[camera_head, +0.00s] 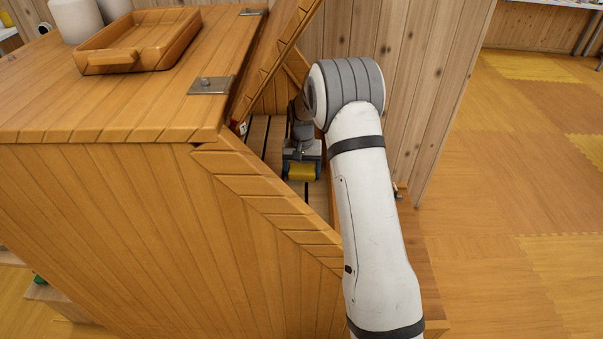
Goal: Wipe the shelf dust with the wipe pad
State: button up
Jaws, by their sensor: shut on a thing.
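My gripper (301,158) reaches down into the wooden cabinet, past its raised slanted lid. It is shut on the wipe pad (302,173), whose yellow block shows at the bottom of the jaws. I cannot tell whether the pad touches the slats. No dust can be made out on the visible part of the shelf. Much of the shelf is hidden by my arm, the lid and the cabinet's side wall.
The slanted lid (268,70) stands close to the left of my gripper. A plank wall (425,80) rises to the right. A wooden tray (135,42) and white jars (77,18) stand on the cabinet top. The floor at the right is clear.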

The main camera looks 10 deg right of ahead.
dwell(0.6)
jog(key=shift+w+d+p, duration=0.15)
jog(key=shift+w+d, duration=0.05)
jog(key=shift+w, duration=0.65)
jog(key=shift+w+d+p, duration=0.15)
jog(key=shift+w+p, duration=0.05)
jog(key=shift+w, duration=0.65)
jog(key=shift+w+d+p, duration=0.15)
jog(key=shift+w+d, duration=0.05)
jog(key=shift+w, duration=0.65)
jog(key=shift+w+d+p, duration=0.25)
jog(key=shift+w+p, duration=0.05)
jog(key=shift+w, duration=0.95)
jog(key=shift+w+d+p, duration=0.25)
jog(key=shift+w+p, duration=0.05)
jog(key=shift+w, duration=0.9)
jog(key=shift+w+d+p, duration=0.2)
jog(key=shift+w+p, duration=0.05)
jog(key=shift+w, duration=0.6)
jog(key=shift+w+d+p, duration=0.15)
jog(key=shift+w+p, duration=0.15)
jog(key=shift+w, duration=0.5)
jog(key=shift+w+d+p, duration=0.2)
jog(key=shift+w+p, duration=0.05)
jog(key=shift+w, duration=0.6)
jog(key=shift+s+f, duration=0.1)
